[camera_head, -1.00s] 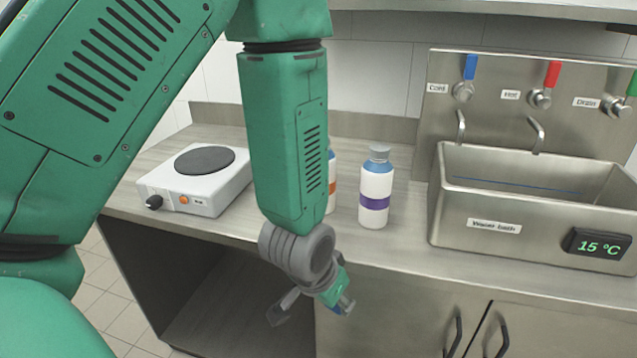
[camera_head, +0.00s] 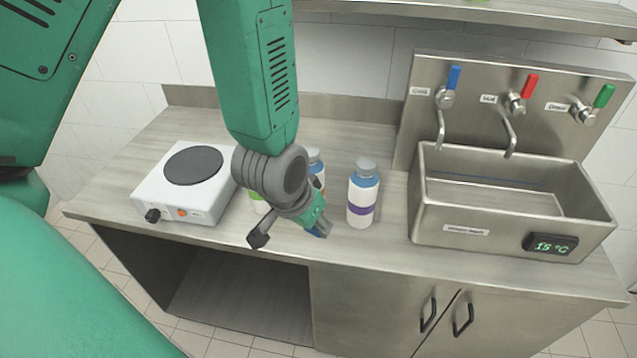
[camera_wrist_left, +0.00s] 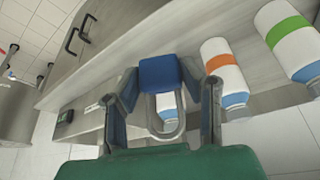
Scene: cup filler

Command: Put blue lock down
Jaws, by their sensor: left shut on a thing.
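The blue lock (camera_wrist_left: 160,73) is between the fingertips of my left gripper (camera_wrist_left: 168,82) in the left wrist view. Its grey shackle (camera_wrist_left: 168,125) points back toward the palm. In the head view my left gripper (camera_head: 318,226) is in front of the bottles, over the front part of the counter. I cannot tell how high the lock is above the counter top (camera_head: 385,250). My right gripper is not in view.
A purple-banded bottle (camera_head: 362,195) stands right of my gripper. Orange-banded (camera_wrist_left: 223,68) and green-banded (camera_wrist_left: 290,38) bottles are close by. A hotplate (camera_head: 185,190) stands left, a metal water bath (camera_head: 515,225) right. The counter front between bottle and bath is bare.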

